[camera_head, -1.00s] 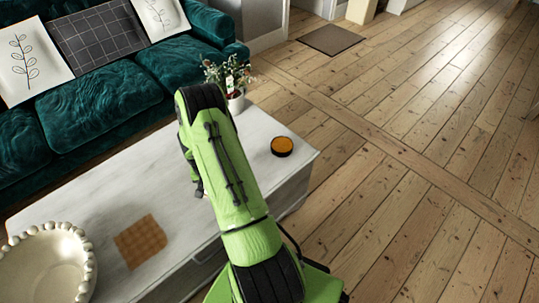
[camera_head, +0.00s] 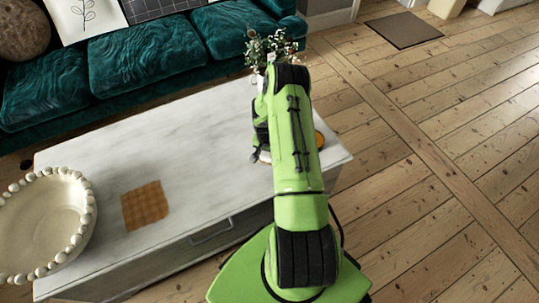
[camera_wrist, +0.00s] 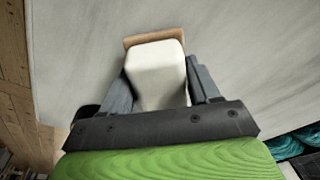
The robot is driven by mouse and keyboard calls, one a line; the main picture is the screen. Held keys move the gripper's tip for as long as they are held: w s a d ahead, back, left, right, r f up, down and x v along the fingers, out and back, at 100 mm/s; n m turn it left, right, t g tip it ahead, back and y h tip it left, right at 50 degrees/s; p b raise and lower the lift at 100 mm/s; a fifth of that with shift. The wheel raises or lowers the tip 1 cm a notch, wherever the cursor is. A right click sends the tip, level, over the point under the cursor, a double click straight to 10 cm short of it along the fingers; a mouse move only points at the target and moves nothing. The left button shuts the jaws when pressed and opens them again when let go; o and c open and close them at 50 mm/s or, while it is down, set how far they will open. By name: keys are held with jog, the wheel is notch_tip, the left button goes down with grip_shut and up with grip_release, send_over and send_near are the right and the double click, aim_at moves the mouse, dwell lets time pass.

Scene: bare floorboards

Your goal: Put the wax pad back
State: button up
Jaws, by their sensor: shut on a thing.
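My gripper (camera_wrist: 158,68) is shut on a block with a cream-white body and a tan edge at its far end, which I take to be the wax pad (camera_wrist: 157,85). In the head view the pad (camera_head: 264,156) is mostly hidden by my arm, low over the right part of the marble-topped table (camera_head: 190,120). I cannot tell whether it touches the top. A round dark tin with orange contents (camera_head: 319,139) is on the table just right of my arm, mostly covered by it.
A tan square patch (camera_head: 145,205) lies on the table's left part. A beaded cream bowl (camera_head: 86,216) is at the left end. A potted plant (camera_head: 270,45) stands at the back right. A green sofa (camera_head: 150,55) is behind.

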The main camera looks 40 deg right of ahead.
jog(key=shift+f, duration=0.55)
jog(key=shift+r, duration=0.1)
jog(key=o, duration=1)
